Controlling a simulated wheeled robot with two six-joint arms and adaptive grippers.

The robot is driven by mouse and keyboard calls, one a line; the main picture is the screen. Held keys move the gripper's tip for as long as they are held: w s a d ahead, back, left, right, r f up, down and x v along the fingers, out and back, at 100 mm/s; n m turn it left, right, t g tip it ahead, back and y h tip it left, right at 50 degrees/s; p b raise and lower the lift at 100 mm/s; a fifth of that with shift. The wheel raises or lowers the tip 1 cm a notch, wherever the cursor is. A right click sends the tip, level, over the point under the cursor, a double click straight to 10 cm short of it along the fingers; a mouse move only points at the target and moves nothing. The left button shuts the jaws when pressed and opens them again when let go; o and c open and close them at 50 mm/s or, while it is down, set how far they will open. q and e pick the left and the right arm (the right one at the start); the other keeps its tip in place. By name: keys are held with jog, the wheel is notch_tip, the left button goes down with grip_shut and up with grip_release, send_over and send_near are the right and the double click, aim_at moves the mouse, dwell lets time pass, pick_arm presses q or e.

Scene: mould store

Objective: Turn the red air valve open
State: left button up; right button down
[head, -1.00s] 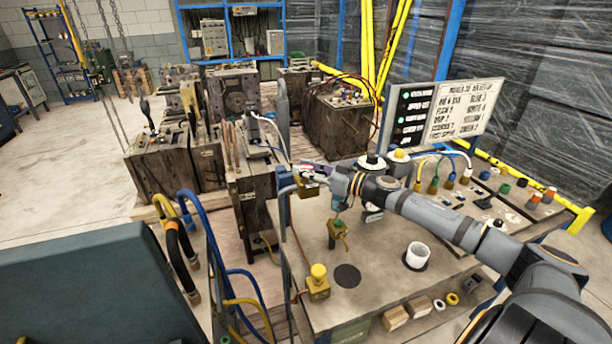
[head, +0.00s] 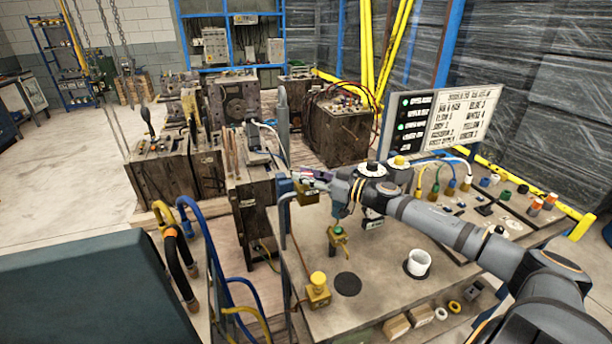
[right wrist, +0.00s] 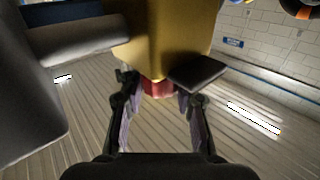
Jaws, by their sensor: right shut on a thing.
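The red air valve shows in the right wrist view as a small red part (right wrist: 157,88) under a brass-yellow block (right wrist: 168,40). My right gripper (right wrist: 158,86) has its fingers on both sides of the red part and is shut on it. In the head view my right gripper (head: 308,176) is at the brass block (head: 306,193), by the blue-capped post at the bench's left edge. The red part is mostly hidden there by the fingers, and how far it is turned cannot be told. My left gripper is not in view.
The bench (head: 375,290) carries a yellow-knobbed valve (head: 318,287), a smaller brass fitting (head: 338,238) and a white cup (head: 417,262). A label board (head: 447,118) stands at the back. Blue and yellow hoses (head: 207,240) hang left of the bench. Heavy moulds (head: 235,97) stand behind.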

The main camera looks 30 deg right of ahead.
jog(key=shift+f, duration=0.1)
dwell(0.7)
jog(key=c, duration=1)
grip_release()
jog(key=shift+o, duration=0.2)
